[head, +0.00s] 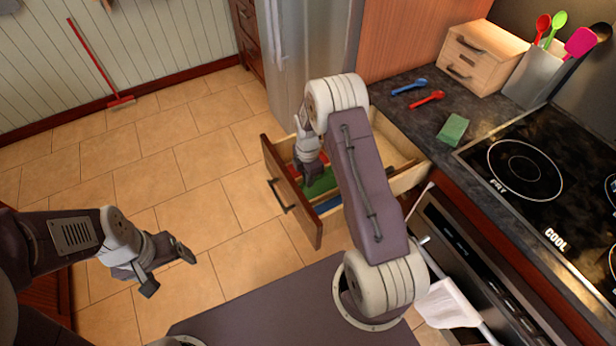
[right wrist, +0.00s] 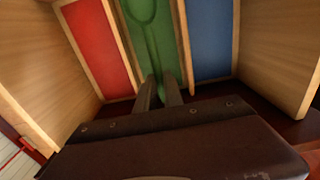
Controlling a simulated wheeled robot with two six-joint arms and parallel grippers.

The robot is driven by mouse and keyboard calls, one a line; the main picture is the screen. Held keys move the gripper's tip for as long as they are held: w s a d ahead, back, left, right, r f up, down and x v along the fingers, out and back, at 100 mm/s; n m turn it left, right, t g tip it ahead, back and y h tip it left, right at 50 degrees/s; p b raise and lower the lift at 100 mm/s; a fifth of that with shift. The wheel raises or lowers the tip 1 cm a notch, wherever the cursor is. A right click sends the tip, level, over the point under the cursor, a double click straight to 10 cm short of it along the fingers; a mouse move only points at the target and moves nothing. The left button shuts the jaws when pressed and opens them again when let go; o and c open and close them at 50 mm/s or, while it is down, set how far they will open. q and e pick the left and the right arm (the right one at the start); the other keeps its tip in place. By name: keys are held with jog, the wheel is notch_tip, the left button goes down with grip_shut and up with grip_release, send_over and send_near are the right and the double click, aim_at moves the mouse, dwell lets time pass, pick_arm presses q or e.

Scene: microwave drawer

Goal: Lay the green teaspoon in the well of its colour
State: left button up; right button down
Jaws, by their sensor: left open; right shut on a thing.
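The open drawer (head: 290,205) has a red well (right wrist: 97,45), a green well (right wrist: 172,30) and a blue well (right wrist: 210,40), split by wooden dividers. The green teaspoon (right wrist: 152,45) is in the right wrist view, bowl away from me, lined up along the green well and hard to tell from its green floor. My right gripper (right wrist: 160,92) is shut on its handle end, low at the drawer. Whether the spoon touches the well floor I cannot tell. In the head view my arm hides part of the drawer. My left gripper (head: 171,270) is open and empty over the floor.
A blue spoon (head: 409,87) and a red spoon (head: 427,99) lie on the dark counter, with a green sponge (head: 453,128) nearby. A small wooden drawer box (head: 485,58), a utensil holder (head: 538,78) and the hob (head: 530,165) stand beyond.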

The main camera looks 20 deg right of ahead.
jog(key=shift+f+b, duration=1.2)
jog(key=shift+f, duration=1.1)
jog(key=c, duration=1.4)
grip_release()
notch_tip(320, 180, up, 12)
jog(key=p, duration=1)
jog(key=shift+r, duration=0.15)
